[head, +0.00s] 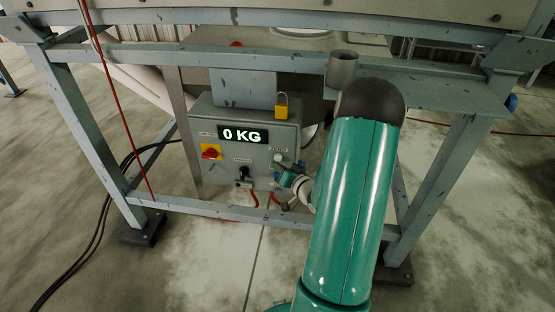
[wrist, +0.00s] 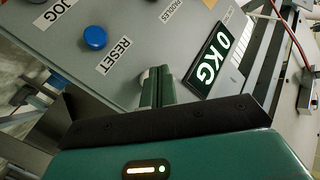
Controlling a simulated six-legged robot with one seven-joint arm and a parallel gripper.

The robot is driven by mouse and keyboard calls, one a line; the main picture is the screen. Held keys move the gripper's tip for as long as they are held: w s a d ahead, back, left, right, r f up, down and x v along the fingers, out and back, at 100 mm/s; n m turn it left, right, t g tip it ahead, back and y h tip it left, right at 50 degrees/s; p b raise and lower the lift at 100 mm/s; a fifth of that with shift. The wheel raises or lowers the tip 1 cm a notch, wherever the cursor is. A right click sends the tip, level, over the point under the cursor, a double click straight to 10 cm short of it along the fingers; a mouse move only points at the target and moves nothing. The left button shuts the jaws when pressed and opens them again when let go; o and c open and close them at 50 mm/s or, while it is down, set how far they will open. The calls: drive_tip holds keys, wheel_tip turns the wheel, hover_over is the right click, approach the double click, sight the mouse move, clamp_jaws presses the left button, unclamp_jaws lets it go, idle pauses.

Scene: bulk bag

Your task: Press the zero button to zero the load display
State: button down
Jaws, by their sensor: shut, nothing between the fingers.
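The grey control box (head: 208,128) hangs under the frame, and its display (head: 243,134) reads 0 KG. The display also shows in the wrist view (wrist: 210,60), at an angle. A small pale button (head: 278,157) shows at the box's right side, under a label too small to read. My gripper (head: 283,167) is at that side, just below the pale button. In the wrist view its green fingers (wrist: 157,88) are together and empty, with their tips at the panel face. A pale round shape shows partly behind the fingertips. I cannot tell whether they touch it.
A blue button (wrist: 95,38) sits beside the RESET label (wrist: 115,55). A red and yellow switch (head: 211,152), a black selector (head: 244,174) and a yellow padlock (head: 281,106) are on the box. A frame rail (head: 220,210) runs below it.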

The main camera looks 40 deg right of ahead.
drive_tip(key=shift+a, duration=0.1)
drive_tip(key=s+a, duration=0.1)
drive_tip(key=a, duration=0.1)
drive_tip(key=s+a, duration=0.1)
drive_tip(key=s, duration=0.1)
drive_tip(key=shift+a, duration=0.4)
idle(0.7)
drive_tip(key=w+a+r+n+g+h, duration=0.1)
drive_tip(key=w+a+r+n+g, duration=0.15)
drive_tip(key=a+r, duration=0.35)
drive_tip(key=w+a+r+n+g+h, duration=0.1)
drive_tip(key=a+r+n+g, duration=0.25)
drive_tip(key=r, duration=0.55)
drive_tip(key=s+a+r+n+g+y, duration=0.1)
drive_tip(key=s+a+r, duration=0.3)
drive_tip(key=s+a, duration=0.5)
drive_tip(key=s+a+r+n+g+y, duration=0.1)
drive_tip(key=s+a+r+g+y, duration=0.2)
drive_tip(key=s+a, duration=0.6)
wheel_tip(320, 180, up, 2)
drive_tip(key=a, duration=0.2)
drive_tip(key=shift+a+n+g, duration=0.3)
drive_tip(key=shift+n, duration=0.1)
